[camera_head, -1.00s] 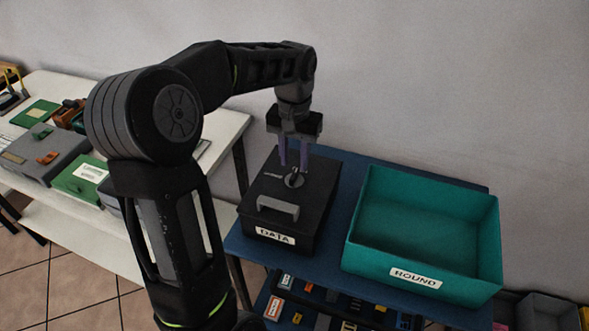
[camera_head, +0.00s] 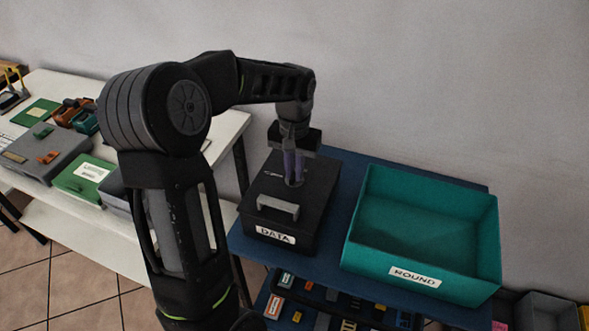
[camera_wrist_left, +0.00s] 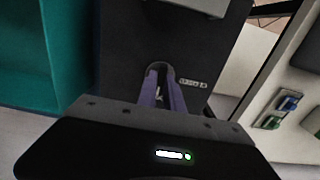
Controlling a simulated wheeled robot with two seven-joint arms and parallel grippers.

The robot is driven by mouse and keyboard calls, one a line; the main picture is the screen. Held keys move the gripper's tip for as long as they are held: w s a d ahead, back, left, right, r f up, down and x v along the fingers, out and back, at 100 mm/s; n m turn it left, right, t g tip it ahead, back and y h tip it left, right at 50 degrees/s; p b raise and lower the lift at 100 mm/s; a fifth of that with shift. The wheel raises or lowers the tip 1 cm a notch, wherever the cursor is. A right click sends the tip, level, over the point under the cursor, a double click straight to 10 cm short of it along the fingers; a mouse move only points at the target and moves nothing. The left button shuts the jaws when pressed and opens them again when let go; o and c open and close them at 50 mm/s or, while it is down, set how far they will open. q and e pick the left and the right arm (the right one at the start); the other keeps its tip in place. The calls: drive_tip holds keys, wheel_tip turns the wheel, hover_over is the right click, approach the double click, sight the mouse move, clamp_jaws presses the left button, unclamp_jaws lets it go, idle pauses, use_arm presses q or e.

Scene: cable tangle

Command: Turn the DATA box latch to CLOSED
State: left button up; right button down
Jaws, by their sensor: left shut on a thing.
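The black DATA box (camera_head: 318,200) stands on the blue table, with a grey handle (camera_head: 277,206) on its lid and a white DATA label on its front. My left gripper (camera_head: 293,180) points down at the round latch on the lid, its purple fingers close together and shut on the latch. In the left wrist view the fingers (camera_wrist_left: 161,98) close around the latch, and the box lid (camera_wrist_left: 120,60) fills the middle. A small white marking (camera_wrist_left: 193,84) lies beside the latch; I cannot read it. The fingers hide most of the latch. My right gripper is not in view.
A teal ROUND bin (camera_head: 425,230) stands close to the right of the box. A blue table (camera_head: 345,245) carries both. A white table (camera_head: 225,125) at the left holds green and grey boxes. A lower shelf has several small coloured parts.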

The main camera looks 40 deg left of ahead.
use_arm(q)
drive_tip(key=shift+n, duration=0.4)
clamp_jaws()
drive_tip(key=n+b, duration=0.1)
drive_tip(key=n, duration=0.6)
drive_tip(key=shift+n, duration=0.4)
drive_tip(key=n, duration=0.4)
drive_tip(key=shift+n, duration=0.3)
drive_tip(key=n, duration=0.4)
drive_tip(key=shift+n, duration=0.4)
drive_tip(key=o, duration=0.7)
unclamp_jaws()
